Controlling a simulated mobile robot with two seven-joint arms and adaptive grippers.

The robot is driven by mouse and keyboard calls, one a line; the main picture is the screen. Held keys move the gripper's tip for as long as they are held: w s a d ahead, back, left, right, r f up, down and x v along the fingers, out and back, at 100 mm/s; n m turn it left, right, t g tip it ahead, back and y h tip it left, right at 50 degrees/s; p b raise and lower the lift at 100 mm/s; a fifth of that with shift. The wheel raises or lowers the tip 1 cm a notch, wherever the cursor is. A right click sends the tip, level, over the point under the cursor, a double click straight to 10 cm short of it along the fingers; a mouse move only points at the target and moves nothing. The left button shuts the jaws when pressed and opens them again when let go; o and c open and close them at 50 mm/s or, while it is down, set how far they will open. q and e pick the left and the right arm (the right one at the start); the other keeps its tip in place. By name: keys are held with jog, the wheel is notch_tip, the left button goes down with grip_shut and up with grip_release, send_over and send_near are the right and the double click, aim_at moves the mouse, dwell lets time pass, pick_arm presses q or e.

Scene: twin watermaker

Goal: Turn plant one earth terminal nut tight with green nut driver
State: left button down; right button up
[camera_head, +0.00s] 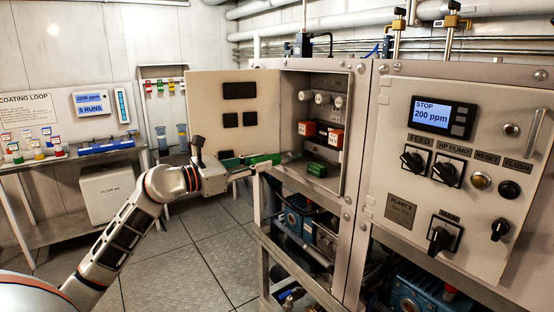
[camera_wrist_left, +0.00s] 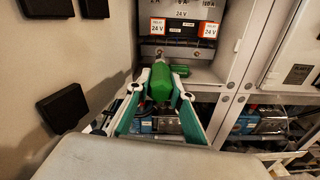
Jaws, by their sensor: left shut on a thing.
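The green nut driver (camera_wrist_left: 160,84) is held between the fingertips of my left gripper (camera_wrist_left: 160,92), its shaft pointing into the open cabinet. In the head view my left gripper (camera_head: 240,166) is at the cabinet's front opening, shut on the driver's green handle (camera_head: 264,159). In the wrist view the driver's tip lies near the small terminals along the back wall, below the orange-labelled relays. The earth terminal nut is too small to make out, and I cannot tell whether the tip touches it. My right gripper is not in view.
The open cabinet door (camera_head: 228,112) stands just left of the gripper. A green block (camera_head: 317,169) sits on the cabinet floor. Two relays labelled 24 V (camera_head: 306,129) are above. The plant 2 panel (camera_head: 388,150) is at right. Open floor lies below my arm.

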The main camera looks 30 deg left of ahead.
pick_arm(q)
jog(key=shift+w+d, duration=0.1)
jog(key=shift+w, duration=0.3)
jog(key=shift+w+r, duration=0.1)
jog(key=shift+r, duration=0.05)
jog(key=shift+w+d, duration=0.25)
jog(key=shift+w, duration=0.25)
jog(key=shift+p+x, duration=0.4)
jog(key=shift+x, duration=0.55)
